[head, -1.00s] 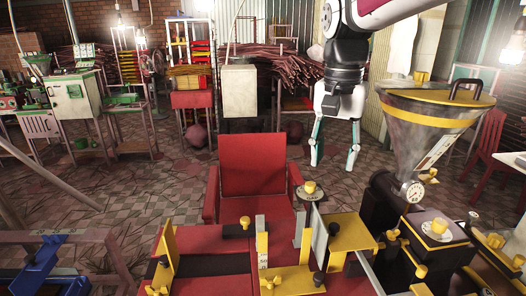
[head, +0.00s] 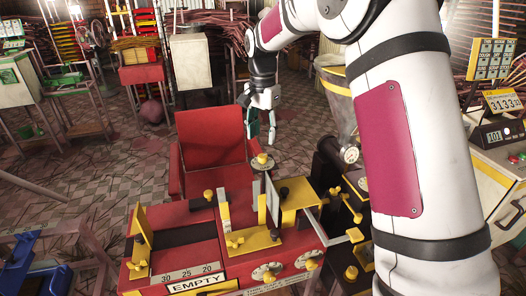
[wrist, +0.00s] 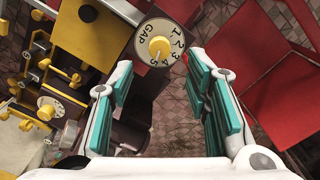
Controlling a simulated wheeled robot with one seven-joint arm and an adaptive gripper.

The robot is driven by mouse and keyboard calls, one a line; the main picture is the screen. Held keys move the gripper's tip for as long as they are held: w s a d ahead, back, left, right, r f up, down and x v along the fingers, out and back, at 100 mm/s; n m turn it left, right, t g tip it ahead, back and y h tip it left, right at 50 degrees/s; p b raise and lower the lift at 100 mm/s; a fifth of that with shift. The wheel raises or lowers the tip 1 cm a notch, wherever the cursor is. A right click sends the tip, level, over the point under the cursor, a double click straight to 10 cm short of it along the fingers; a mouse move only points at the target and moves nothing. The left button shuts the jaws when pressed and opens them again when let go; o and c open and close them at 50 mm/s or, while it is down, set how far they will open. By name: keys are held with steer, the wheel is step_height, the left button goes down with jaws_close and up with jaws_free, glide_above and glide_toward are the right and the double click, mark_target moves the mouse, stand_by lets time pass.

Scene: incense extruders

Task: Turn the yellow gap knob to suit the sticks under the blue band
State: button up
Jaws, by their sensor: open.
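The yellow gap knob (wrist: 160,47) sits on a round dial marked GAP, with numbers around its rim. A pale mark on the knob seems to face the 5 side. In the head view the knob (head: 262,159) stands at the back of the red machine (head: 205,213). My gripper (wrist: 160,72) is open and empty, its teal-padded fingers apart, with the knob beyond the gap between them. In the head view my gripper (head: 262,120) hangs above and behind the knob, apart from it. I cannot make out any sticks with a blue band.
A red chair (head: 210,145) stands behind the machine. A yellow plate (head: 300,195) and a metal hopper (head: 338,100) are right of the knob. Several other yellow knobs, such as one on a front dial (head: 268,276), are close by. A panel reads EMPTY (head: 198,284).

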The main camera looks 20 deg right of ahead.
mark_target(263, 156)
step_height(263, 156, down, 7)
steer(key=shift+f+p, duration=0.1)
steer(key=shift+p, duration=0.25)
steer(key=shift+c, duration=0.6)
jaws_close()
